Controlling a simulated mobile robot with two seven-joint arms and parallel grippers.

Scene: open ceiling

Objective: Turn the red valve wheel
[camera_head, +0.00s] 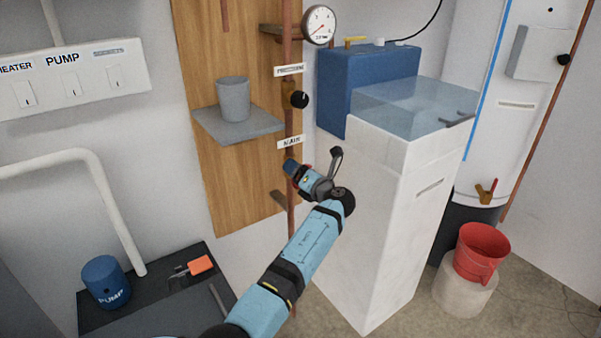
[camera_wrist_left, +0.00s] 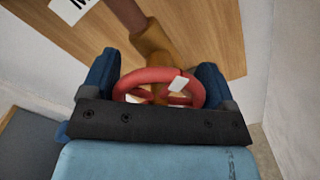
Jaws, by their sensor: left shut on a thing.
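The red valve wheel (camera_wrist_left: 140,78) shows in the left wrist view, with a white tag on its rim and a brass valve body (camera_wrist_left: 153,45) behind it on a copper pipe. My left gripper (camera_wrist_left: 158,76) has one blue finger on each side of the wheel and is shut on it. In the head view my left gripper (camera_head: 291,167) is at the copper pipe just below the MAIN label (camera_head: 290,142). There, my gripper hides nearly all of the wheel. The lower part of the wheel is hidden by the gripper body in the wrist view. My right gripper is in neither view.
A white cabinet (camera_head: 375,220) with a clear tank (camera_head: 400,105) stands close right of my gripper. A grey shelf (camera_head: 260,127) with a grey cup (camera_head: 233,98) juts out above left. A black-knobbed valve (camera_head: 299,100) and a gauge (camera_head: 319,24) sit higher on the pipe.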

